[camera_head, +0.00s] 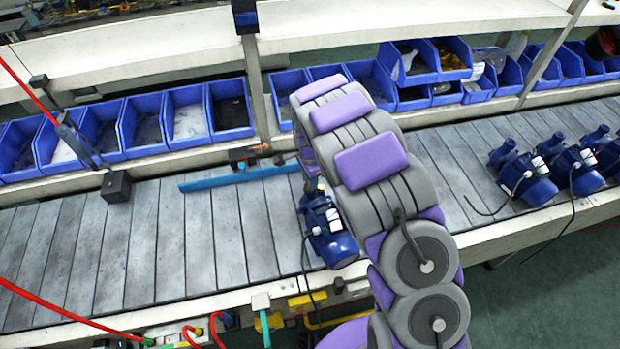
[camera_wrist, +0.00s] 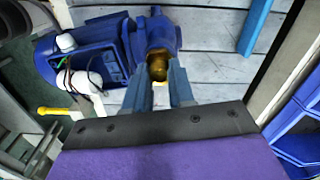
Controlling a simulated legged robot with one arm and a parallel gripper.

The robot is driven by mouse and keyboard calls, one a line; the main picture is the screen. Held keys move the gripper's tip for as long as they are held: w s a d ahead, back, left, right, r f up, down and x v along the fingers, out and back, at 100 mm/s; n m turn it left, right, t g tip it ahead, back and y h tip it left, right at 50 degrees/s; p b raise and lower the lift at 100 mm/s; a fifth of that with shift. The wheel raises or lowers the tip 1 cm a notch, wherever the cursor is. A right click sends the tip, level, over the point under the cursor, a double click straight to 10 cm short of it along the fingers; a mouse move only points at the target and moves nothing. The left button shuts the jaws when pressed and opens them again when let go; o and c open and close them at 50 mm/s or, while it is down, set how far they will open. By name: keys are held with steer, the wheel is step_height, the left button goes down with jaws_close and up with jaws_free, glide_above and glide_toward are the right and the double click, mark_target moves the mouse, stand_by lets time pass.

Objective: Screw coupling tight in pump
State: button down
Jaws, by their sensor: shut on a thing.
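A blue pump (camera_head: 328,232) stands on the slatted conveyor, partly hidden behind my arm in the head view. In the wrist view the pump (camera_wrist: 85,55) lies at the upper left, with its port toward my gripper. A brass coupling (camera_wrist: 158,65) sits at the pump's port. My gripper (camera_wrist: 158,88) is shut on the coupling, with one finger on each side of it. How far the coupling is seated in the port cannot be told. In the head view the fingers are hidden behind my arm.
Several more blue pumps (camera_head: 525,175) stand on the conveyor at the right. A blue rail (camera_head: 235,179) lies across the conveyor left of the arm. Blue bins (camera_head: 145,124) line the shelf behind. The conveyor (camera_head: 130,245) at the left is clear.

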steer(key=shift+m, duration=0.5)
steer(key=m, duration=0.3)
steer(key=c, duration=1)
jaws_free()
steer(key=shift+c, duration=0.2)
steer(key=shift+n, duration=1.7)
steer(key=n, duration=0.3)
